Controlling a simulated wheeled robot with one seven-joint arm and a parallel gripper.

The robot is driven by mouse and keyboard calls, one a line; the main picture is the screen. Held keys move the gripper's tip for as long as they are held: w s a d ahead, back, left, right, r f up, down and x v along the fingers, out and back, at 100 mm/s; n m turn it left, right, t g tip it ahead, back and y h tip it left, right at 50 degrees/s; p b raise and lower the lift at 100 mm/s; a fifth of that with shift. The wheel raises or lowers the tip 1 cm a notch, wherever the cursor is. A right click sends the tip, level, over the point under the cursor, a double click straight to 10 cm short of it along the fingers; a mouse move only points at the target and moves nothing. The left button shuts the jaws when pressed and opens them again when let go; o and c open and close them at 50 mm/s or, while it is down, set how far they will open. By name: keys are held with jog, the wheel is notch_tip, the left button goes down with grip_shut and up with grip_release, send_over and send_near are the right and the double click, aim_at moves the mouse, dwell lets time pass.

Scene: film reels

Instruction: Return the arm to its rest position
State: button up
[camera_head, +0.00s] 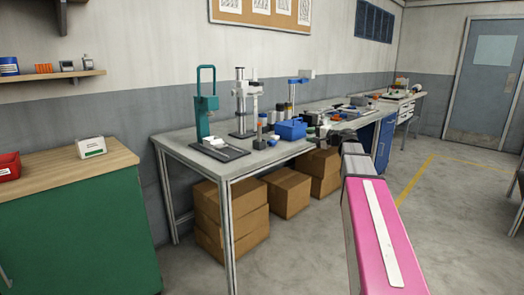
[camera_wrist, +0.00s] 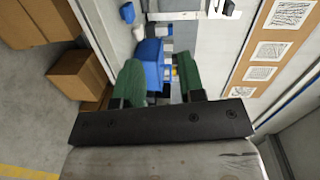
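My arm (camera_head: 375,235), pink with a white strip, reaches forward from the lower right in the head view, toward the front edge of the long workbench. Its grey wrist end is near the bench, where the fingers are hard to make out. In the wrist view my gripper (camera_wrist: 161,75) shows two green fingers standing apart, with nothing held between them. A blue bin (camera_wrist: 149,58) shows beyond and between the fingers, apart from them. The same bin (camera_head: 291,130) sits on the bench in the head view.
The long grey workbench (camera_head: 180,143) carries a teal press (camera_head: 204,108), a stand (camera_head: 241,105) and small items. Cardboard boxes (camera_head: 287,190) lie beneath it. A green cabinet (camera_head: 85,235) with a wooden top stands at left. The floor (camera_head: 455,215) at right is clear near the door (camera_head: 485,80).

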jog(key=s+a+f+n+g+h, duration=0.1)
jog(key=s+a+f+g+h, duration=0.1)
jog(key=s+f, duration=0.5)
jog(key=s+a+f+n+g+h, duration=0.1)
jog(key=s+a+f+g+h, duration=0.15)
jog(key=f, duration=0.85)
jog(key=s+a+f+n+g+h, duration=0.1)
jog(key=s+f+n+g, duration=0.1)
jog(key=s+f, duration=0.5)
jog(key=s+d+f+n+g+h, duration=0.2)
jog(key=s+f+g+h, duration=0.3)
jog(key=s+f, duration=0.9)
jog(key=shift+s+d+f+n+h, duration=0.15)
jog(key=shift+d+f+n+h, duration=0.2)
jog(key=shift+f+n+h, duration=0.45)
